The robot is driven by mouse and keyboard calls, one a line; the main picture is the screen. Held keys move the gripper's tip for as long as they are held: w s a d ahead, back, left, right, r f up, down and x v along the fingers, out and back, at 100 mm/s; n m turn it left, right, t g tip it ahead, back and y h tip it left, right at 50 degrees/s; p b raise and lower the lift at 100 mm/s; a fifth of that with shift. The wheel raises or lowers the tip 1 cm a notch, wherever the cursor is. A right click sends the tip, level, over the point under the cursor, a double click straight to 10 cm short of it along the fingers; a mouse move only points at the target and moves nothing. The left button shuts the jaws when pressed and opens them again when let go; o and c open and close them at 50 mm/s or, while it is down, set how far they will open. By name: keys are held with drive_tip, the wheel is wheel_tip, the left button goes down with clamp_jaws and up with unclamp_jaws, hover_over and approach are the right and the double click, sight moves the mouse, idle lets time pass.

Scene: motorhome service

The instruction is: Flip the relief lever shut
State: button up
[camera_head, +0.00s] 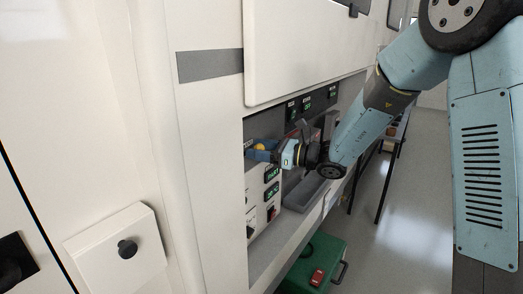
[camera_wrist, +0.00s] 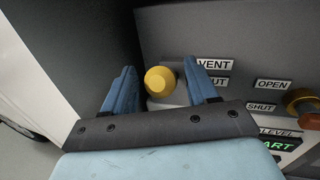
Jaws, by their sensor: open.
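A yellow round knob (camera_wrist: 160,81), likely the end of the relief lever, stands out from the grey panel (camera_wrist: 165,25) in the wrist view. A VENT label (camera_wrist: 213,64) is to its right, with another label under it partly hidden by a finger. My gripper (camera_wrist: 160,68) is open, with one blue finger on each side of the knob; I cannot tell whether either touches it. In the head view the yellow knob (camera_head: 260,147) shows at my gripper (camera_head: 258,152), inside the recessed bay. The lever's shaft is mostly hidden behind the knob.
An orange-brown knob (camera_wrist: 301,101) stands right of the OPEN label (camera_wrist: 273,85) and SHUT label (camera_wrist: 261,107). Green displays (camera_head: 272,174) and a grey tray (camera_head: 303,190) lie in the bay. A raised hatch (camera_head: 300,45) hangs above; a green case (camera_head: 315,265) stands below.

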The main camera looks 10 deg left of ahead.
drive_tip(key=shift+c, duration=0.5)
clamp_jaws()
